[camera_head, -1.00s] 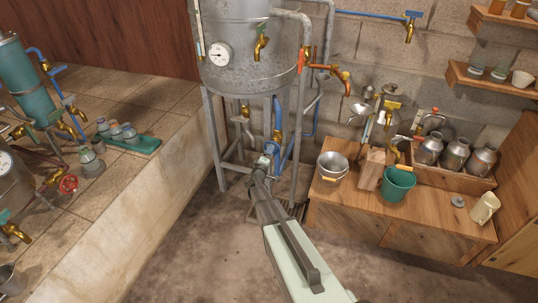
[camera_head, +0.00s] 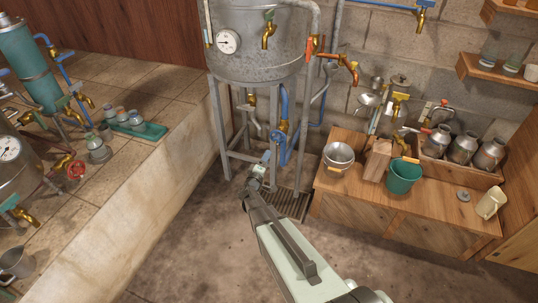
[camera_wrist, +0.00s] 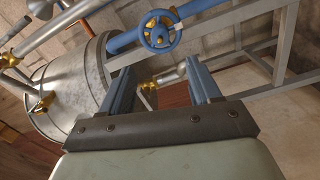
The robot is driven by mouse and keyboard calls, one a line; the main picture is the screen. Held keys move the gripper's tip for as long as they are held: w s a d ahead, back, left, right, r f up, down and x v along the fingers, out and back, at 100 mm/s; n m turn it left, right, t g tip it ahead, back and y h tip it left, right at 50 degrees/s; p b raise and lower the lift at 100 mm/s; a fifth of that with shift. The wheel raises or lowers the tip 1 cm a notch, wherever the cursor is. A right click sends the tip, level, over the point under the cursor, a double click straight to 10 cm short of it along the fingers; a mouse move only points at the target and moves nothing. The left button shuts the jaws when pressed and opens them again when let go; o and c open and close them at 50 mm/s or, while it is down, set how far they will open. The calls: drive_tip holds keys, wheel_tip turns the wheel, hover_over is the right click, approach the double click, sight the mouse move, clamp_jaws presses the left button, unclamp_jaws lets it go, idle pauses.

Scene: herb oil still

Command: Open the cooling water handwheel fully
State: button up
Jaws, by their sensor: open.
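A blue handwheel (camera_head: 278,137) with a brass hub sits on a blue pipe under the big metal tank. I take it for the cooling water handwheel. In the wrist view the handwheel (camera_wrist: 160,32) is near the top centre, beyond and above my fingers. My gripper (camera_head: 262,164) is just below and left of the wheel in the head view. In the wrist view my gripper (camera_wrist: 162,78) has its two blue fingers apart with nothing between them. It is not touching the wheel as far as I can see. How far the valve is turned cannot be told.
The tank (camera_head: 258,50) stands on grey metal legs close around the wheel. A floor grate (camera_head: 290,204) lies below. A wooden bench (camera_head: 408,212) with a green bucket (camera_head: 403,176) and metal pots is at right. A red handwheel (camera_head: 76,170) is on the left ledge.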

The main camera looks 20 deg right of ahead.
drive_tip(key=shift+s+a, duration=0.5)
